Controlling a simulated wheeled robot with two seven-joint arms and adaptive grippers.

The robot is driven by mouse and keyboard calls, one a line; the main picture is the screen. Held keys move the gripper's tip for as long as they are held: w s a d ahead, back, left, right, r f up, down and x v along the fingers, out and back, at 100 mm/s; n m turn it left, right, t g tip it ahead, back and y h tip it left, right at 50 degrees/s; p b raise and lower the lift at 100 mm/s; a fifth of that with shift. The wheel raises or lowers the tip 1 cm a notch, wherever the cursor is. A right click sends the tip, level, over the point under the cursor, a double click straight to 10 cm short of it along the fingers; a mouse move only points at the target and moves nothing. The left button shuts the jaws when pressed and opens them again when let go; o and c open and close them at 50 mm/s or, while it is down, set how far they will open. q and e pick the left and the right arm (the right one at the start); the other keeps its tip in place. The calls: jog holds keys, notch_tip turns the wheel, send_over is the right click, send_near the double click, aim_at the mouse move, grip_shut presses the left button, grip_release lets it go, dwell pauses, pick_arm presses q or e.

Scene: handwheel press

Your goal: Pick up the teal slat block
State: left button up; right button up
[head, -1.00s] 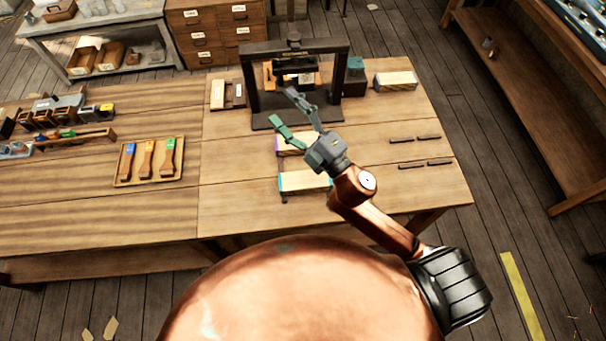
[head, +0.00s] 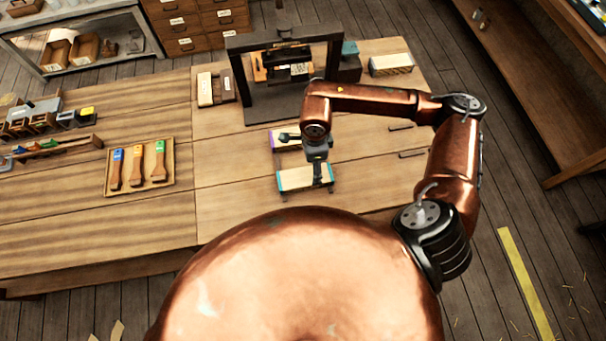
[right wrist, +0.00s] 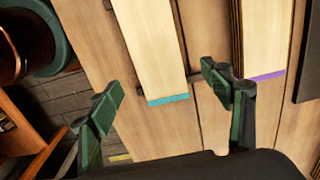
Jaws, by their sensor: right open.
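The teal slat block (head: 300,179) is a pale wooden block with teal ends. It lies near the front edge of the table in the head view. In the right wrist view the block (right wrist: 152,50) shows its teal end between and beyond the fingers. My right gripper (right wrist: 160,112) is open and empty, with green-padded fingers spread apart. In the head view the right gripper (head: 318,170) is over the block's right part, partly hidden by its own wrist. I cannot tell whether it touches the block. My left gripper is not in view.
A similar block with purple ends (right wrist: 262,40) lies just behind the teal one. The dark press frame (head: 236,85) stands behind them. A tray with several coloured-label brushes (head: 112,187) is at the left. Small dark bars (head: 412,154) lie at the right.

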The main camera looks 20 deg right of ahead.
aim_at(305, 178)
notch_tip(305, 178, down, 7)
jog(key=shift+s+d+f+p, duration=0.15)
jog(key=shift+f+p, duration=0.05)
jog(key=shift+p, duration=0.4)
jog(key=shift+c, duration=0.4)
jog(key=c, duration=1.4)
